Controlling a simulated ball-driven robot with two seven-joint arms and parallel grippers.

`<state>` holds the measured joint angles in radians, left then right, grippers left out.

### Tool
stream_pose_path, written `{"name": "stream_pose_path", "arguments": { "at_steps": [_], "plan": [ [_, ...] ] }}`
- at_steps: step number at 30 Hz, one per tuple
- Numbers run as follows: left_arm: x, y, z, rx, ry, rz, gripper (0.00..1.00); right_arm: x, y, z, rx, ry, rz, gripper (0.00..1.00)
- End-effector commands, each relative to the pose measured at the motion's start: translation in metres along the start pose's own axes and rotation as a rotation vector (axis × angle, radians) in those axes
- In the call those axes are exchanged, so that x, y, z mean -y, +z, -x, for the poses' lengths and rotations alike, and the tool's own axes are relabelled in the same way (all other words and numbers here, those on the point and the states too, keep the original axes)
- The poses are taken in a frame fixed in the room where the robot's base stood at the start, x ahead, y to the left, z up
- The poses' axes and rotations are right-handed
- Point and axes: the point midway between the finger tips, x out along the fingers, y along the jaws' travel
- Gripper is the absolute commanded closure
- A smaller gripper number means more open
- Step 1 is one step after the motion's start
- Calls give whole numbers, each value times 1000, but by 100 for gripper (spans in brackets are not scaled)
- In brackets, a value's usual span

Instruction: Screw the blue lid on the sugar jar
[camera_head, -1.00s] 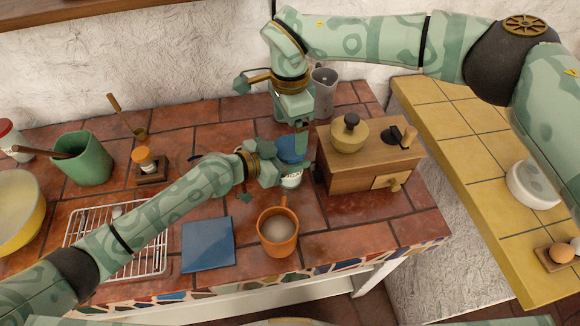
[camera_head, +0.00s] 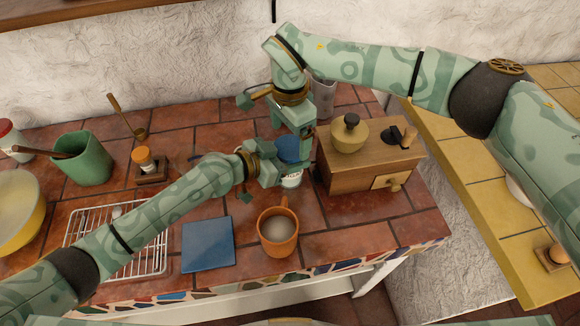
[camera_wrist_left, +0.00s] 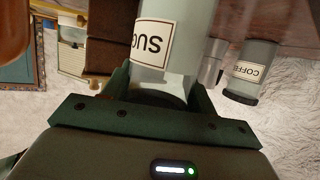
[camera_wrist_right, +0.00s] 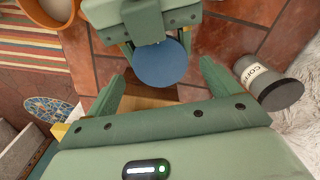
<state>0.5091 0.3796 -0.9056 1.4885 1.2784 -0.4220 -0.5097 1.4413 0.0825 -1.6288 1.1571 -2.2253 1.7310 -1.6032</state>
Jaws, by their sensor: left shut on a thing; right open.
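The sugar jar (camera_head: 292,181) stands upright on the tiled counter, mostly hidden in the head view. Its label shows in the left wrist view (camera_wrist_left: 153,45). My left gripper (camera_head: 268,170) is shut on the jar from the left. The blue lid (camera_head: 287,147) sits at the jar's top; it shows as a round blue disc in the right wrist view (camera_wrist_right: 160,64). Whether it is threaded on, I cannot tell. My right gripper (camera_wrist_right: 165,75) is open above the lid, with one finger to each side and gaps between.
A wooden coffee grinder (camera_head: 352,165) stands close on the right. An orange mug (camera_head: 278,243) with pale contents is in front, beside a blue square (camera_head: 208,244). A grey coffee canister (camera_wrist_right: 272,88) stands behind. A wire rack (camera_head: 140,250) lies at left.

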Motion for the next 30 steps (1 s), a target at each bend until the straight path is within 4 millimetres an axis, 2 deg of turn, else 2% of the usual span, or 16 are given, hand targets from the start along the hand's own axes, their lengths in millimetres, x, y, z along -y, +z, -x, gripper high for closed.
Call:
{"name": "stream_pose_path", "arguments": {
  "at_steps": [6, 17, 21, 22, 25, 26, 27, 30],
  "plan": [
    [0, 0, 0, 0, 0, 0, 100, 0, 0, -22, 0, 0, 0, 12],
    [0, 0, 0, 0, 0, 0, 100, 0, 0, -26, 0, -1, 0, 12],
    [0, 0, 0, 0, 0, 0, 100, 0, 0, -26, 0, -1, 0, 51],
    [0, 0, 0, 0, 0, 0, 100, 0, 0, -26, 0, -1, 0, 57],
    [0, 0, 0, 0, 0, 0, 100, 0, 0, -26, 0, -1, 0, 57],
    [0, 0, 0, 0, 0, 0, 100, 0, 0, -26, 0, -1, 0, 21],
    [0, 0, 0, 0, 0, 0, 100, 0, 0, -26, 0, -1, 0, 10],
    [0, 0, 0, 0, 0, 0, 100, 0, 0, -26, 0, -1, 0, 8]
  ]
}}
